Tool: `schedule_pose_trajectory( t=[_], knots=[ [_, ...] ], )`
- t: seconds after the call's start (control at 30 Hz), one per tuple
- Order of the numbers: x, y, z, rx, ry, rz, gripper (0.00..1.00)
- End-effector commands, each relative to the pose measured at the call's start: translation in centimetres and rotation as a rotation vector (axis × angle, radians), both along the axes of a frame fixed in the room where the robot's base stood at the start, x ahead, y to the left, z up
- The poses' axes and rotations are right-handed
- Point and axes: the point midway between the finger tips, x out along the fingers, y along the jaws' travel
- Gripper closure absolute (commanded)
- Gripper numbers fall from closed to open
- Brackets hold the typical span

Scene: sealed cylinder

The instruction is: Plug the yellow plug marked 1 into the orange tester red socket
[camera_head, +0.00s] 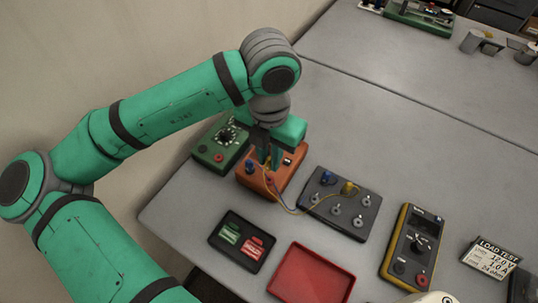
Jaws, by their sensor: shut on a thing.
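The orange tester (286,186) stands near the table's left edge. My gripper (268,164) points down over it, shut on a small plug that its fingers mostly hide. A yellow lead runs from there to the dark grey panel, so the held plug appears to be the yellow one; no mark 1 is legible. I cannot tell whether its tip is in the red socket or just above it. A blue plug (247,169) stands at the tester's left side. Another yellow plug (349,188) stands on the panel.
The dark panel (333,212) with metal posts and a blue plug (328,177) stands right of the tester. A green box (212,153) stands close on its left. A black tray (222,250), red tray (302,285) and yellow-black meter (412,245) lie in front.

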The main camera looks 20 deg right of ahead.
Motion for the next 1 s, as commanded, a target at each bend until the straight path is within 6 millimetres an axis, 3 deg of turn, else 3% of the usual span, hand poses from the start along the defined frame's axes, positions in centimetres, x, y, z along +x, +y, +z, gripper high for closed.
schedule_pose_trajectory(
  t=[0.37, 1.0],
  knots=[
    [0.0, 0.1, -0.6, 0.001, 0.001, 0.004, 1.0],
    [0.0, 0.1, -5.3, 0.001, 0.002, 0.005, 1.0]
  ],
)
